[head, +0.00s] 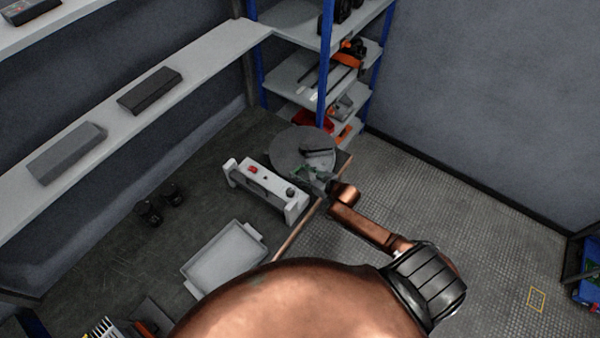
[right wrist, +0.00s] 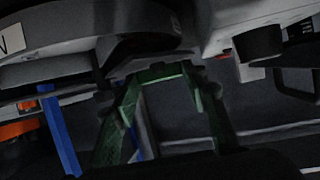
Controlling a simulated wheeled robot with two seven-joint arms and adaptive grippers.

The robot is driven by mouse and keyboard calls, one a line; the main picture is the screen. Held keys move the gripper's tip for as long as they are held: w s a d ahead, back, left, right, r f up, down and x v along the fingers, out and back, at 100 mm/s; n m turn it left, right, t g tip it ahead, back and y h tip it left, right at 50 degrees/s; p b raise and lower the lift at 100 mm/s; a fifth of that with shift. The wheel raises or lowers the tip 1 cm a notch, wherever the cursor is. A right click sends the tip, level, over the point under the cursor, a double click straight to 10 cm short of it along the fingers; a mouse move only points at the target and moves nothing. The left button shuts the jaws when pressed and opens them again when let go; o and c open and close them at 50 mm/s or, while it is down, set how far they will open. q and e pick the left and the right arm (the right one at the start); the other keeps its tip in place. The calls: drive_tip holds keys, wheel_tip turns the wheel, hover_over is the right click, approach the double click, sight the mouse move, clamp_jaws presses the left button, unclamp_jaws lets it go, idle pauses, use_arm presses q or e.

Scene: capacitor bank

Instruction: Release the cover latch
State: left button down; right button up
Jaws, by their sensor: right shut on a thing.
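A round grey unit (head: 290,150) with a dark raised bar (head: 318,153) on top stands at the far corner of the bench. My right gripper (head: 314,174), with green fingers, is at its near edge. In the right wrist view its fingertips (right wrist: 160,72) close in on a small dark part under the rim of a dark rounded body (right wrist: 140,35). The part they grip is mostly hidden, and I cannot tell for sure that it is the cover latch. My left gripper is not in view.
A white device (head: 265,185) with a red switch and dark knob stands just left of my right gripper. A pale tray (head: 225,258) and black objects (head: 160,205) lie on the bench. A blue-post shelf (head: 325,65) stands behind.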

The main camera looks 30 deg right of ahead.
drive_tip(key=o, duration=1.2)
drive_tip(key=shift+c, duration=0.2)
drive_tip(key=v, duration=1.2)
drive_tip(key=s+d+f+m+g+h+b, duration=0.15)
drive_tip(key=s+f, duration=0.35)
drive_tip(key=f, duration=0.5)
drive_tip(key=s+d+f+g+h+p, duration=0.1)
drive_tip(key=s+d+f+g, duration=0.1)
drive_tip(key=s+f, duration=0.65)
drive_tip(key=s+d+f+g+h+b, duration=0.1)
drive_tip(key=s+d+f+g, duration=0.15)
drive_tip(key=f, duration=0.95)
drive_tip(key=s+a+f+g, duration=0.2)
drive_tip(key=s+a+f, duration=0.2)
drive_tip(key=s, duration=0.6)
drive_tip(key=s+a+f+g+b, duration=0.1)
drive_tip(key=s+a+f, duration=0.3)
drive_tip(key=s+f, duration=0.5)
drive_tip(key=s+a+f+g, duration=0.3)
drive_tip(key=s+a+f, duration=0.2)
drive_tip(key=s, duration=0.6)
drive_tip(key=shift+f, duration=0.8)
